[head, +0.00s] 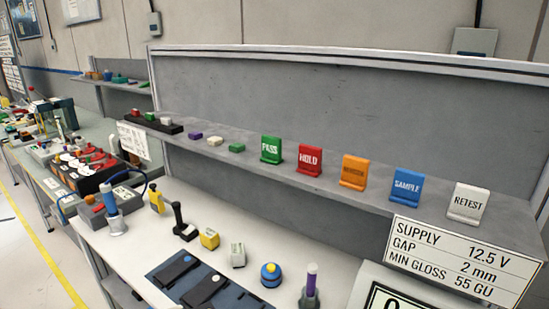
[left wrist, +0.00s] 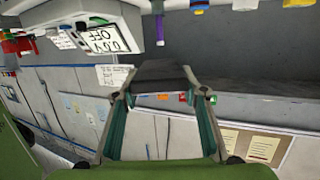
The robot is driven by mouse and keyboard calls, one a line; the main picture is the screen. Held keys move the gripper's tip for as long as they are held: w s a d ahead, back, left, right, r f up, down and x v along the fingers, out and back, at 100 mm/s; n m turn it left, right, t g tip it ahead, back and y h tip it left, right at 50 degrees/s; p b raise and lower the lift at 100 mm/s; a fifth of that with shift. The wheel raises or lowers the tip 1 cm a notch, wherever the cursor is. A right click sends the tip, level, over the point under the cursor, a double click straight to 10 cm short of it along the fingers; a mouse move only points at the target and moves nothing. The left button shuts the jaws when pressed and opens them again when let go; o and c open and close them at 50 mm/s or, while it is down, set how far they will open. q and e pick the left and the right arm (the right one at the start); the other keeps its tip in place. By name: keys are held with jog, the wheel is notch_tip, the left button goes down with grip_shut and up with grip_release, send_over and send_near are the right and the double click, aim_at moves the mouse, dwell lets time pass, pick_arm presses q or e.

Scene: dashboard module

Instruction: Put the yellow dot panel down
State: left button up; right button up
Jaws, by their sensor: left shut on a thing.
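In the left wrist view my left gripper (left wrist: 160,98) is shut on a dark flat panel (left wrist: 160,73), held across its fingertips. No dot shows on the side facing this camera, so I cannot tell its dot colour. Neither gripper shows in the head view.
A grey shelf (head: 330,187) above holds coloured signs, including a green PASS sign (head: 271,150). A specification placard (head: 465,258) stands at right.

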pick_arm(q)
jog(key=shift+r, duration=0.15)
jog(key=shift+d+f, duration=0.2)
jog(key=shift+f, duration=0.3)
jog(key=d+f+n+t+y, duration=0.2)
jog(key=d+n+t+y, duration=0.1)
jog(key=d, duration=0.5)
jog(key=shift+s+n+t+y, duration=0.2)
jog(key=shift+n+t+y, duration=0.2)
jog(key=shift+n, duration=0.2)
